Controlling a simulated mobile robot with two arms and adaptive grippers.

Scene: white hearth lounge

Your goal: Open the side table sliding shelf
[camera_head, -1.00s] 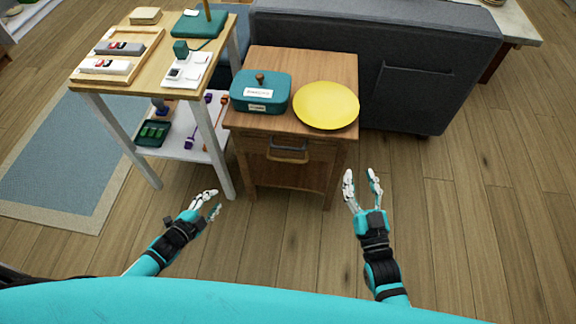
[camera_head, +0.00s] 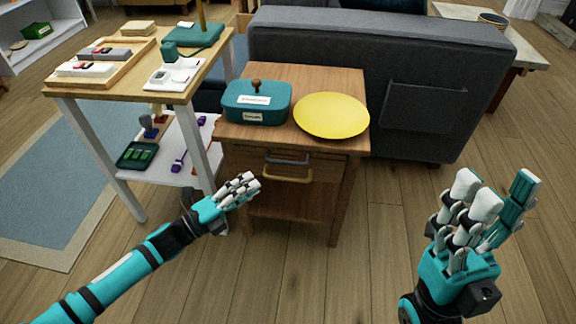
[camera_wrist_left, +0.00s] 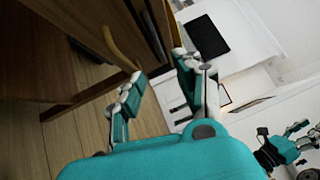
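The wooden side table (camera_head: 335,165) stands in the middle of the head view. Its front bears a grey handle (camera_head: 287,159) and, just below it, a tan handle (camera_head: 288,177) above an open lower space. My left gripper (camera_head: 240,188) is in front of the table's left side, left of the handles. In the left wrist view its fingers (camera_wrist_left: 158,82) are spread and empty, with a tan curved handle (camera_wrist_left: 122,50) just beyond them; no contact shows. My right gripper (camera_head: 490,205) is open and empty, raised over the floor right of the table.
A teal lidded box (camera_head: 257,103) and a yellow plate (camera_head: 331,116) rest on the side table. A taller table (camera_head: 128,88) with trays and a lower shelf stands close on the left. A grey sofa (camera_head: 380,60) is behind. Wooden floor on the right is clear.

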